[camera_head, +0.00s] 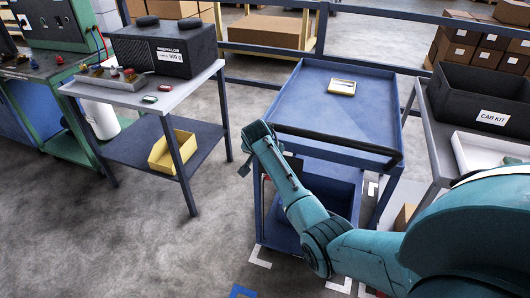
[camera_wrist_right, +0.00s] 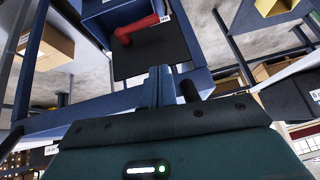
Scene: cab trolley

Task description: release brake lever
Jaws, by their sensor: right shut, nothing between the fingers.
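A red lever (camera_wrist_right: 136,29) with a rounded end shows at the top of the right wrist view. It sits in front of a dark panel on the blue trolley, beside a small white label (camera_wrist_right: 165,18). My right gripper (camera_wrist_right: 158,82) is shut and empty, its fingertips apart from the lever in that picture. In the head view my right arm reaches in from the right, in front of the blue trolley (camera_head: 310,100), to its left front corner. The fingertips are hard to make out there. My left gripper is in neither view.
The trolley has a black push handle (camera_head: 345,143) and a small tray (camera_head: 342,87) on top. A grey table (camera_head: 190,88) with a black box stands left, a yellow bin (camera_head: 172,150) on its shelf. A cab kit crate (camera_head: 480,95) stands right. Floor between left table and trolley is clear.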

